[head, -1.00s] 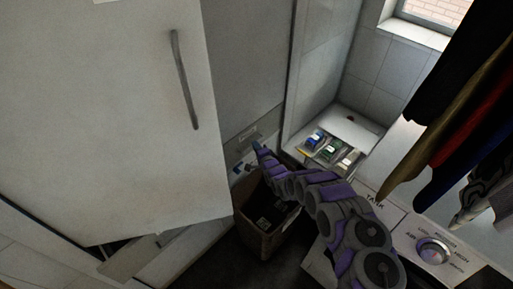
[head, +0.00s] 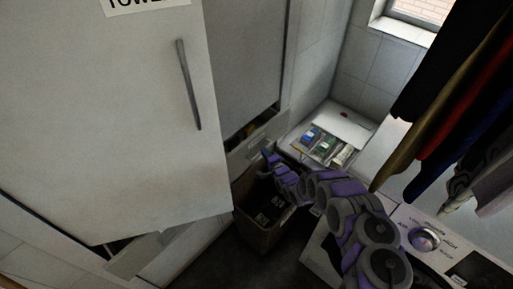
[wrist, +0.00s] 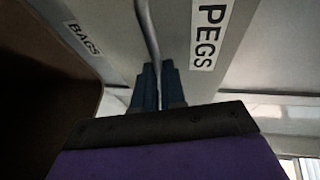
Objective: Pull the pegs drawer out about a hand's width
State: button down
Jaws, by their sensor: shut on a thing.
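The pegs drawer (head: 262,138) is at the foot of the grey cabinet in the head view. It stands partly out, and a dark gap with small coloured contents (head: 250,128) shows behind its front. In the wrist view its front carries a white PEGS label (wrist: 208,35) and a thin bar handle (wrist: 147,28). My gripper (wrist: 153,68) is shut on the handle, left of the label. In the head view my gripper (head: 268,156) is at the drawer front, and the grip itself is too small to make out.
A brown bin (head: 262,222) stands open below the drawer. A front labelled BAGS (wrist: 83,40) is beside the pegs drawer. A large white door (head: 150,120) stands at left. A tray with boxes (head: 326,147), a machine (head: 430,240) and hanging clothes (head: 450,120) are at right.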

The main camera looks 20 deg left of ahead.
jog(key=shift+s+d+f+p, duration=0.2)
jog(key=shift+s+d, duration=0.1)
jog(key=shift+d, duration=0.4)
jog(key=shift+s+d+f+p, duration=0.15)
jog(key=shift+s+d, duration=0.15)
jog(key=shift+d, duration=0.4)
jog(key=shift+r, duration=0.1)
jog(key=c, duration=1.2)
grip_release()
jog(key=shift+w+a, duration=0.1)
jog(key=shift+a, duration=0.05)
jog(key=shift+r, duration=0.1)
jog(key=p+v, duration=0.2)
jog(key=v, duration=0.5)
jog(key=shift+s, duration=0.25)
